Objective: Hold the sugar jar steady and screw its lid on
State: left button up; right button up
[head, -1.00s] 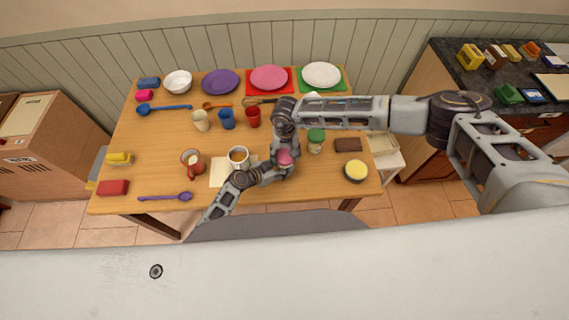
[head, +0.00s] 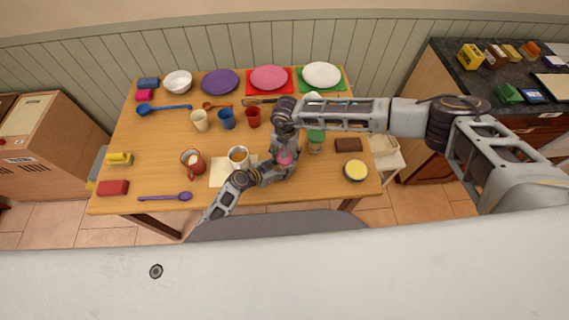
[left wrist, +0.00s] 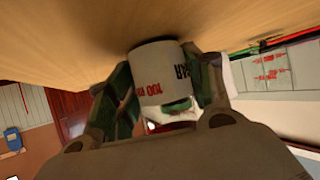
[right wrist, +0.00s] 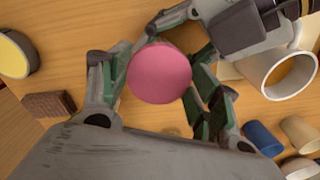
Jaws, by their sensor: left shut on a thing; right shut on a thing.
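The pink lid (right wrist: 160,73) is seen from above in the right wrist view, between the fingers of my right gripper (right wrist: 155,85), which is shut on it. The white sugar jar (left wrist: 158,75) with red and black lettering is between the fingers of my left gripper (left wrist: 165,92), which is shut on it. In the head view the pink lid (head: 285,157) shows at the front of the table, with my left gripper (head: 280,168) beside it and my right gripper (head: 286,146) above. Whether the lid is seated on the jar's rim is hidden.
A white mug (head: 239,157) stands close to the left of my grippers. A green-topped jar (head: 316,142), a brown block (head: 348,145) and a yellow-topped round container (head: 355,171) are to the right. Cups (head: 227,118) and plates (head: 269,77) stand farther back.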

jog(key=shift+s+f, duration=0.35)
jog(key=shift+s, duration=0.1)
jog(key=shift+d+m, duration=0.15)
jog(key=shift+m, duration=2.05)
jog(key=o, duration=1)
jog(key=shift+w, duration=0.1)
jog(key=shift+w+r, duration=0.15)
jog(key=shift+w, duration=0.05)
jog(key=shift+w+r+n, duration=0.1)
jog(key=shift+n, duration=2.2)
